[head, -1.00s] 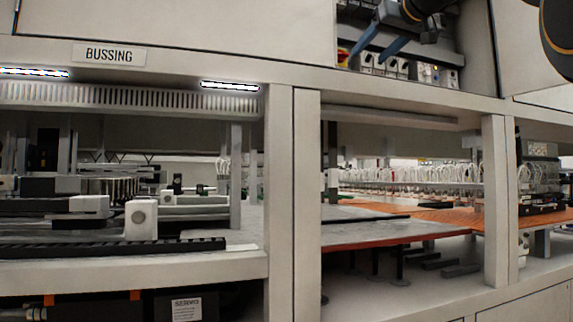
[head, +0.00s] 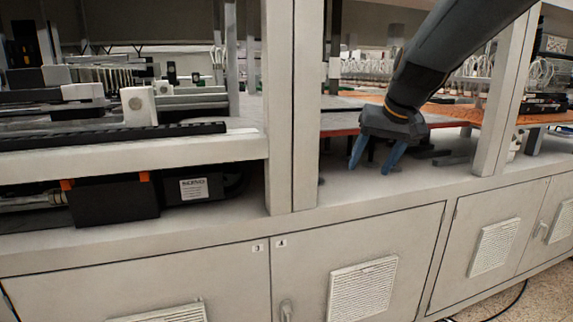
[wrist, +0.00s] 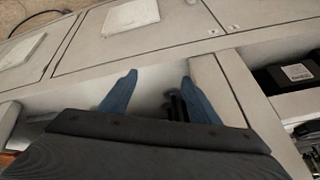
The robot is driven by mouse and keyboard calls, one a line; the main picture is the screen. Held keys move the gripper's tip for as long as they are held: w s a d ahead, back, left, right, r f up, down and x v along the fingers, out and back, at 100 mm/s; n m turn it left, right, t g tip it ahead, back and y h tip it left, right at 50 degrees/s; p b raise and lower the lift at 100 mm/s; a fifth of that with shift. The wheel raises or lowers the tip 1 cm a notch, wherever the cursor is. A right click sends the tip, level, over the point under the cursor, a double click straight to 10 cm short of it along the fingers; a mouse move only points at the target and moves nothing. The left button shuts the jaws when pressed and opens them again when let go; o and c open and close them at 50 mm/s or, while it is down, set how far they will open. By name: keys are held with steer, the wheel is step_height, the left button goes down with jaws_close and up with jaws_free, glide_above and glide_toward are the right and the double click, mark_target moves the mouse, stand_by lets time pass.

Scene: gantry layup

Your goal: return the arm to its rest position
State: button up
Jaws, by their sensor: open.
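My gripper (head: 371,167) hangs from my dark arm at the right of centre in the head view, in front of the open bay. Its two blue fingers point down and stand apart, with nothing between them. In the wrist view my gripper (wrist: 158,92) shows from behind, both blue fingers spread over the pale ledge and empty.
Pale frame posts (head: 292,110) flank the bay. An orange-edged panel (head: 340,132) lies behind my gripper. Cabinet doors with vents (head: 362,290) are below. A black servo box (head: 115,203) sits in the left bay. Floor shows at lower right.

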steer(key=s+a+f+g+h, duration=0.1)
steer(key=s+f+g, duration=0.4)
steer(key=s+f, duration=1.7)
steer(key=s, duration=0.5)
steer(key=shift+a+f+n+g+h, duration=0.15)
steer(key=shift+f+n+g+h, duration=0.15)
steer(key=shift+f+n, duration=0.1)
